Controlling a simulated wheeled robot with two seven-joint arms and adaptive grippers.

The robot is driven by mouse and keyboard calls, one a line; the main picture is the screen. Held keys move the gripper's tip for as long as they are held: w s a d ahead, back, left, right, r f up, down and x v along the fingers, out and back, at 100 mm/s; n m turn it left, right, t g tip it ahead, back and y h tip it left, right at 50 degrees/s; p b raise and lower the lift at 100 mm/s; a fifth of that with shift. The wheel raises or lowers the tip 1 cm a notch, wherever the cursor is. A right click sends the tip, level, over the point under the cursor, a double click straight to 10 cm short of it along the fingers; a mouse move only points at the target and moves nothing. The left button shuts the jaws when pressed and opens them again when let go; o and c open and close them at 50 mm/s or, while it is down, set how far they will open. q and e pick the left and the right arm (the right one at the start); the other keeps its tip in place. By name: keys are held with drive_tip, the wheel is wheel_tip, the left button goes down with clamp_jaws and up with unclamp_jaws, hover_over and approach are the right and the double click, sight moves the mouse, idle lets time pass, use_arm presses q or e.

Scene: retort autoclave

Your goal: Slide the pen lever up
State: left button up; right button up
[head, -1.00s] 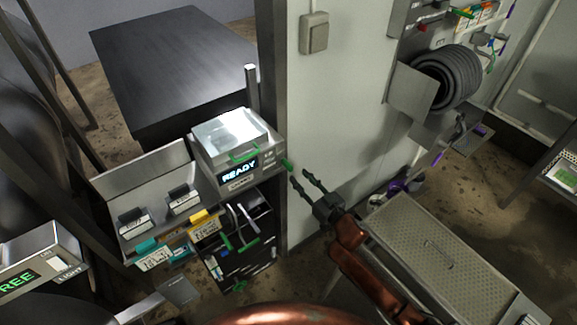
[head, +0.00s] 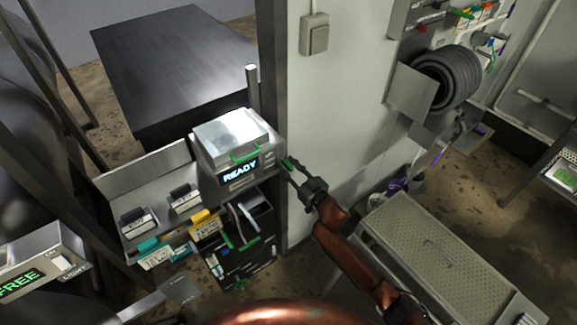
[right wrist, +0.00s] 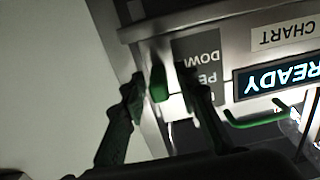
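The pen lever is a small green tab (head: 287,163) on the right side of the grey recorder box (head: 214,165), whose display reads READY. In the right wrist view the green lever (right wrist: 158,82) stands beside an upside-down label, partly hidden, that seems to read PEN DOWN. My right gripper (head: 290,174) is at the box's right side. In the wrist view its two fingers (right wrist: 163,88) are apart, one on each side of the lever, with gaps seen; I cannot tell whether either touches it. My left gripper is not in view.
A green handle (head: 245,153) is on the box front. Below are a black rack (head: 240,262) with green-handled items and a shelf with tagged blocks. A pale wall (head: 335,110) stands behind my right gripper. A perforated bench (head: 425,235) is at right.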

clamp_jaws()
idle(0.4)
drive_tip(key=shift+w+d, duration=0.1)
